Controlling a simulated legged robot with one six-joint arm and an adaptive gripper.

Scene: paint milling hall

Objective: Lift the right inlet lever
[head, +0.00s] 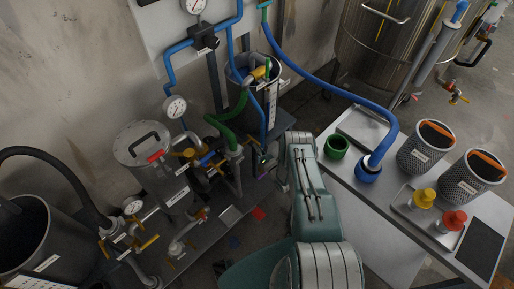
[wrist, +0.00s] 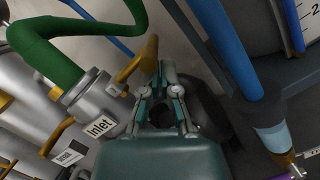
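In the wrist view, a yellow lever (wrist: 141,62) rises from a grey metal valve body (wrist: 95,100) that carries a white "Inlet" label (wrist: 100,127). A thick green hose (wrist: 58,48) joins this fitting; it also shows in the head view (head: 229,124). My gripper (wrist: 165,68) has its fingertips close together just right of the lever's upper end, and nothing shows between them. I cannot tell whether a fingertip touches the lever. In the head view, my gripper is small beside the piping, largely hidden by my arm, and this lever cannot be made out clearly.
A blue pipe (wrist: 226,45) runs close on the right in the wrist view. In the head view, a lidded grey tank (head: 152,165) stands left of the piping, a bucket (head: 243,92) behind it. A table (head: 385,205) with containers is at right.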

